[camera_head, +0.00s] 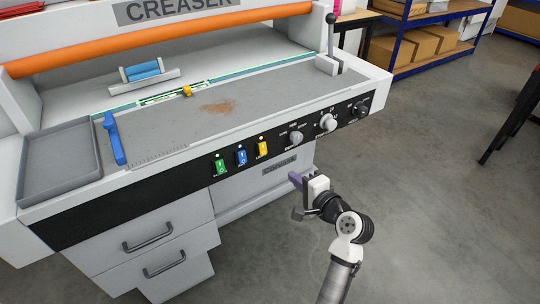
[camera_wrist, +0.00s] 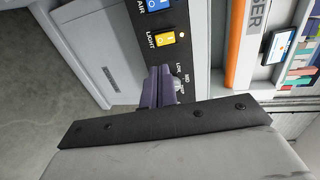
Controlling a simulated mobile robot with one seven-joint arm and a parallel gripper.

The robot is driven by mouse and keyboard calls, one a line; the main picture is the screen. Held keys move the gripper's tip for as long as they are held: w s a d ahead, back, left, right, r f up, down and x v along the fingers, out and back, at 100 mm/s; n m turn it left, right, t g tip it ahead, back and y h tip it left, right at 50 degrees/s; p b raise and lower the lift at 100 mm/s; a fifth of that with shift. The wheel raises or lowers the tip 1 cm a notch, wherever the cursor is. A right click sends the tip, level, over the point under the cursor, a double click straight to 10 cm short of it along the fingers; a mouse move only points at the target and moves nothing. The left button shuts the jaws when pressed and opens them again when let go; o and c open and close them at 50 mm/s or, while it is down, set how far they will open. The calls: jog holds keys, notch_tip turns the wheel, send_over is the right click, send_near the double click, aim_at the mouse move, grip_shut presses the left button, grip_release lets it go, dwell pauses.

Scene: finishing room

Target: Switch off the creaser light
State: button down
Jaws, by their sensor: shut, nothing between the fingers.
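The creaser's yellow switch (camera_head: 263,148) sits on the black front panel, right of a blue and a green switch. In the wrist view the yellow switch (camera_wrist: 165,39) is labelled LIGHT, with a small orange dot beside it. I cannot tell for sure which way its rocker is tipped. My gripper (camera_head: 296,179) is in front of the machine, below and right of the switch. In the wrist view my gripper (camera_wrist: 160,72) is shut and empty, its purple-grey fingertips just short of the switch and seemingly apart from it.
The blue AIR switch (camera_wrist: 158,5) and the green switch (camera_head: 220,167) sit beside it. Grey knobs (camera_head: 296,137) lie to the right along the panel. Drawers (camera_head: 148,236) are below left. The floor (camera_head: 430,190) at right is open.

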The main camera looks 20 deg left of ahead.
aim_at(263, 153)
jog(key=shift+w+a, duration=0.1)
jog(key=shift+a, duration=0.05)
jog(key=p+x, duration=0.3)
jog(key=x, duration=1)
jog(key=shift+w+a, duration=0.25)
jog(key=shift+a, duration=0.1)
jog(key=shift+f, duration=0.15)
